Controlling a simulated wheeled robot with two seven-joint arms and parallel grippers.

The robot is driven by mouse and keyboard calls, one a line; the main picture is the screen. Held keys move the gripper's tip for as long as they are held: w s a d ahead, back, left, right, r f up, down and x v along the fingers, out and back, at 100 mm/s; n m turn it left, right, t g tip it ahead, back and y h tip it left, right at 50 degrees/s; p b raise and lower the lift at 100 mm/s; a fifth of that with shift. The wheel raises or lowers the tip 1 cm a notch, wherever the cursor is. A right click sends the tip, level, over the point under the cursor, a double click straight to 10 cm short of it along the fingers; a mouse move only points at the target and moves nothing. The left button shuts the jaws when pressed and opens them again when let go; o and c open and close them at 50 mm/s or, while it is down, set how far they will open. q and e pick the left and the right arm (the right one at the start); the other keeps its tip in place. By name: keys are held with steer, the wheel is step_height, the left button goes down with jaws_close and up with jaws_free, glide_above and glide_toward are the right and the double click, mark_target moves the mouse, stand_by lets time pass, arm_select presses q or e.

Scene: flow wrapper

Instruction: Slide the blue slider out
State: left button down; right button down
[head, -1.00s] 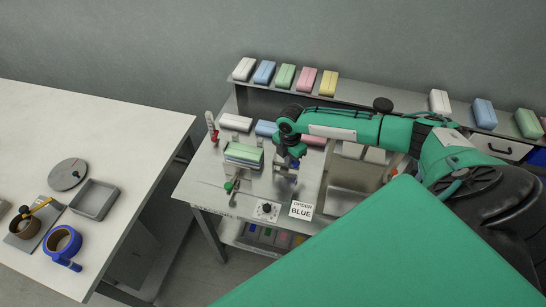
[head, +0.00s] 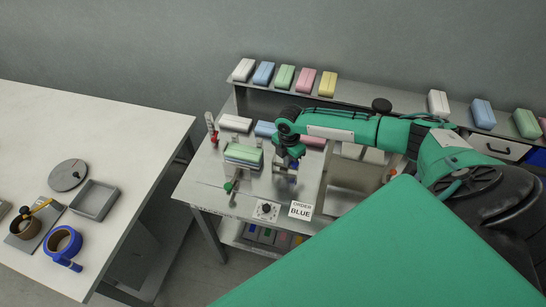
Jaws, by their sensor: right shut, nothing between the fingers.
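My right gripper (head: 287,166) points down over the right part of the machine table (head: 205,185), to the right of a stack of green and blue packs (head: 243,155). It is shut and holds nothing. The blue slider cannot be made out clearly; the wrist and fingers cover the spot around them, and whether they touch it cannot be told. A green-knobbed slider (head: 231,187) sits at the table's front left. A sign reading ORDER BLUE (head: 300,210) stands at the front edge beside a black dial (head: 266,209). My left gripper is not in view.
A shelf with several coloured packs (head: 286,77) runs along the back. A red-handled part (head: 213,130) stands at the table's left. My green arm crosses the right side.

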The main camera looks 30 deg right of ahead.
stand_by(0.4)
steer(key=shift+w+r+p, duration=0.1)
steer(key=shift+r+p, duration=0.5)
steer(key=shift+p, duration=0.05)
step_height(320, 180, up, 7)
steer(key=p, duration=0.6)
steer(key=shift+a, duration=0.2)
steer(key=shift+f, duration=0.15)
